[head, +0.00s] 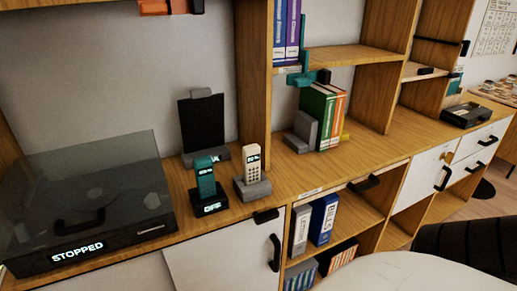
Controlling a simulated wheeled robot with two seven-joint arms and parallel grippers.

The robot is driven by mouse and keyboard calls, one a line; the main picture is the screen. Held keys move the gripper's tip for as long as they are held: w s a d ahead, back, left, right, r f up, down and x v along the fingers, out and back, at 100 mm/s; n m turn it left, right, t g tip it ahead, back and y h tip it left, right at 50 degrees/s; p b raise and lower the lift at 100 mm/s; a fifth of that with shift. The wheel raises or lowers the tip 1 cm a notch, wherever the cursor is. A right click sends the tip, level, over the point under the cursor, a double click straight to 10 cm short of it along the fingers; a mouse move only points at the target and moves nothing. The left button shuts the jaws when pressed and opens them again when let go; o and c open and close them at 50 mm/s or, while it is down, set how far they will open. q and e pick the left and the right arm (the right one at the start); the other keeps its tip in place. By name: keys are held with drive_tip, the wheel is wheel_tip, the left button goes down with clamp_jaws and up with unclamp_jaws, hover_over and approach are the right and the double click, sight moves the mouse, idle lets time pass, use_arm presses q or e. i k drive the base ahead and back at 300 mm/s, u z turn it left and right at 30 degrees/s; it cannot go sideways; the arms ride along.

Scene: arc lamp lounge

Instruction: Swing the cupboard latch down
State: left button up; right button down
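A white cupboard door (225,258) stands below the counter at the lower middle, with a dark vertical handle (274,252) near its right edge. A short dark piece (266,216) sits at the top right corner of this door and looks like a latch. Another dark angled bar (365,184) sits under the counter edge farther right, at the open compartment. A second white door (424,176) at the right has a dark handle (442,178). I cannot tell for sure which dark piece is the cupboard latch. Neither of my grippers shows in the head view.
On the wooden counter stand a record player (90,205) reading "STOPPED", two phones on bases (206,180) (252,164), a bookend (302,132) with books (318,115), and a black device (467,115). A pale rounded surface (400,272) and dark chair (475,240) are at lower right.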

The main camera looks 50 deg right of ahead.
sight(268, 215)
drive_tip(key=k, duration=0.3)
drive_tip(key=z, duration=0.95)
